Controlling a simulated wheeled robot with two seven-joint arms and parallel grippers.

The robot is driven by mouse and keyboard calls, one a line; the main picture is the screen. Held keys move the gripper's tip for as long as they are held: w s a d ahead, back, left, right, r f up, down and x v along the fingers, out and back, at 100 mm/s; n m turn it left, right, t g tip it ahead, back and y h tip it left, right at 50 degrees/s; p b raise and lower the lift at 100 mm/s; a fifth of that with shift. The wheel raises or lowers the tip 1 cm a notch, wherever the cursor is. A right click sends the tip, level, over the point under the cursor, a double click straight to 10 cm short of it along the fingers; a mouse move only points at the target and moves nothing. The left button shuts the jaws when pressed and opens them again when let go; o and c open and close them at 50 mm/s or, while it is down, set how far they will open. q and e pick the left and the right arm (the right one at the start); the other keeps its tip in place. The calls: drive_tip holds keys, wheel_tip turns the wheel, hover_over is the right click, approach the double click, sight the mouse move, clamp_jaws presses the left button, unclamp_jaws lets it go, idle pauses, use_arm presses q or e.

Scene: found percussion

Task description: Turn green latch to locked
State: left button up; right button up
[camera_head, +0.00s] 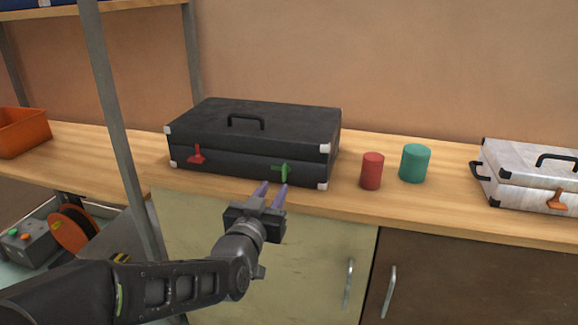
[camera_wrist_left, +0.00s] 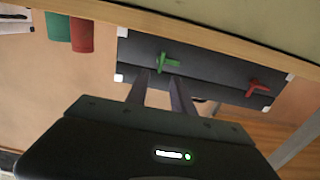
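A black case (camera_head: 255,135) with pale corner caps lies closed on the wooden counter. On its front are a green latch (camera_head: 283,172) at the right and a red latch (camera_head: 196,155) at the left. My left gripper (camera_head: 272,196) is in front of the case, just below and left of the green latch, with its two fingers apart and nothing between them. In the left wrist view, which is upside down, the green latch (camera_wrist_left: 164,62) shows just beyond the open fingertips (camera_wrist_left: 160,78), apart from them. The red latch (camera_wrist_left: 258,87) is also there. My right gripper does not show.
A red cylinder (camera_head: 372,171) and a teal cylinder (camera_head: 414,162) stand right of the case. A white case (camera_head: 528,174) with an orange latch is farther right. A grey post (camera_head: 113,110) rises at the left. Cabinet doors with handles are below the counter.

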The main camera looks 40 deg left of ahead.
sight(283, 171)
use_arm(q)
drive_tip(key=shift+w+a+r, duration=0.1)
drive_tip(key=shift+w+r, duration=0.05)
drive_tip(key=shift+r, duration=0.05)
drive_tip(key=x, duration=0.7)
drive_tip(key=shift+w+a, duration=0.15)
drive_tip(key=shift+w, duration=0.25)
clamp_jaws()
idle(0.6)
